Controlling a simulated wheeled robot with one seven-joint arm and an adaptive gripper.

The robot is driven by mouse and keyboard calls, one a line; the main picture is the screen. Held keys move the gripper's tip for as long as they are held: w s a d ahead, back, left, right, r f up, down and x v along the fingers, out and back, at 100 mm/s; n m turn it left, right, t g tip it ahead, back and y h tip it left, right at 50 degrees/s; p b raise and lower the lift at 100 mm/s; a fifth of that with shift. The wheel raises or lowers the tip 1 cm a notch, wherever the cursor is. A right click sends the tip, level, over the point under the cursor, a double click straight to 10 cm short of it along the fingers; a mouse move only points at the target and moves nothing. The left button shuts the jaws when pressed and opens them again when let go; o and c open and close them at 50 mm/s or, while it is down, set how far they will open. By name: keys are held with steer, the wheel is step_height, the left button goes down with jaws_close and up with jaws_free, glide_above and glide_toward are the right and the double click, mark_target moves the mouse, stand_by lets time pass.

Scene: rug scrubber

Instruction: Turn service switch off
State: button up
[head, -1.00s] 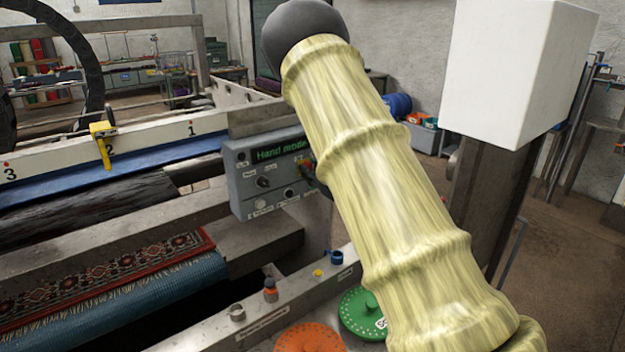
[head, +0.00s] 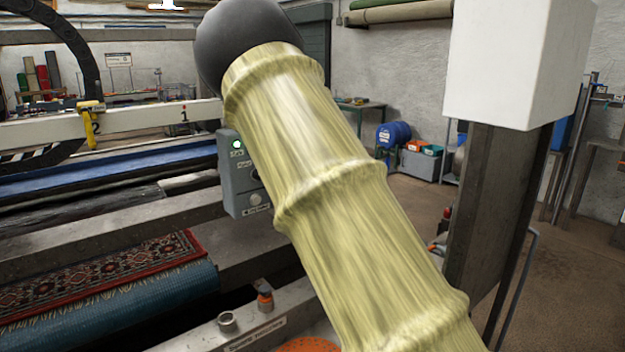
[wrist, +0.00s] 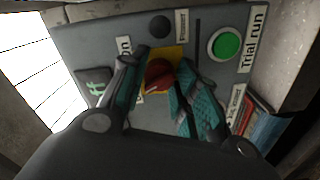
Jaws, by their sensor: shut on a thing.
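The red rotary switch (wrist: 158,74) sits on a yellow plate (wrist: 178,56) on the grey control panel (wrist: 125,38), in the wrist view. My gripper (wrist: 160,83) has its two teal-padded fingers closed around the switch, one on each side. Parts of the switch and its plate are hidden by the fingers. In the head view the control box (head: 236,190) shows only its left part. My yellow-sleeved arm hides the rest of it, along with the gripper and the switch.
A green button (wrist: 226,43) marked "Trial run" is right of the fingers. A dark round fitting (wrist: 160,27) is above, and a display (wrist: 96,88) with green characters is at left. A white box on a post (head: 510,70) stands right of my arm.

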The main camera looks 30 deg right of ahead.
steer(key=shift+f+n+b, duration=0.1)
steer(key=shift+n+b, duration=1)
steer(key=shift+b, duration=0.2)
steer(key=o, duration=1)
steer(key=shift+s, duration=0.15)
steer(key=s, duration=0.7)
steer(key=s+d, duration=0.1)
steer(key=s, duration=0.3)
steer(key=shift+s, duration=0.35)
